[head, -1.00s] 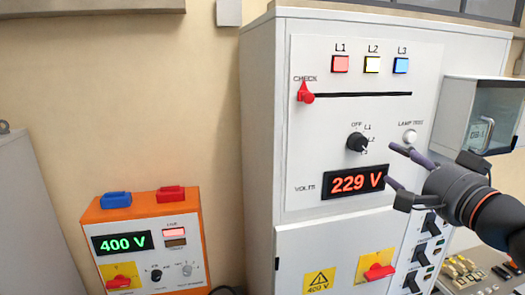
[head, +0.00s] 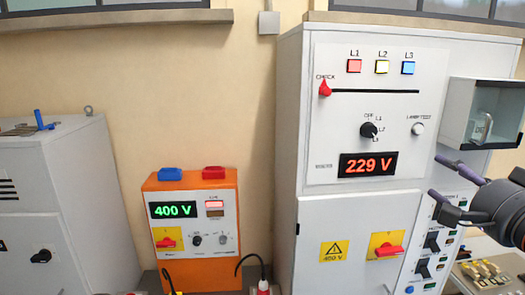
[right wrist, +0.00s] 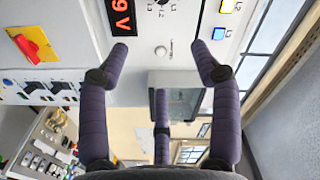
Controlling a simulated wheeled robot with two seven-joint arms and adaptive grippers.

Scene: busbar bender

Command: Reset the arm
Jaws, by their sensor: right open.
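My right gripper (head: 436,176) is at the right of the head view, in front of the right edge of the white cabinet (head: 315,215). Its fingers are spread and hold nothing. In the right wrist view the open fingers (right wrist: 163,50) point at the cabinet front, with the lamp test button (right wrist: 160,51) between them. In the head view the cabinet carries a black selector knob (head: 368,130), a display (head: 368,164) reading 229 V and a red check pointer (head: 324,88) at the slot's left end. My left gripper is not in view.
An orange unit (head: 197,260) showing 400 V stands left of the cabinet. A grey machine (head: 60,190) is at far left. A glass-fronted box (head: 485,112) juts out at right, near my right gripper. A red switch (head: 389,250) is low on the cabinet.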

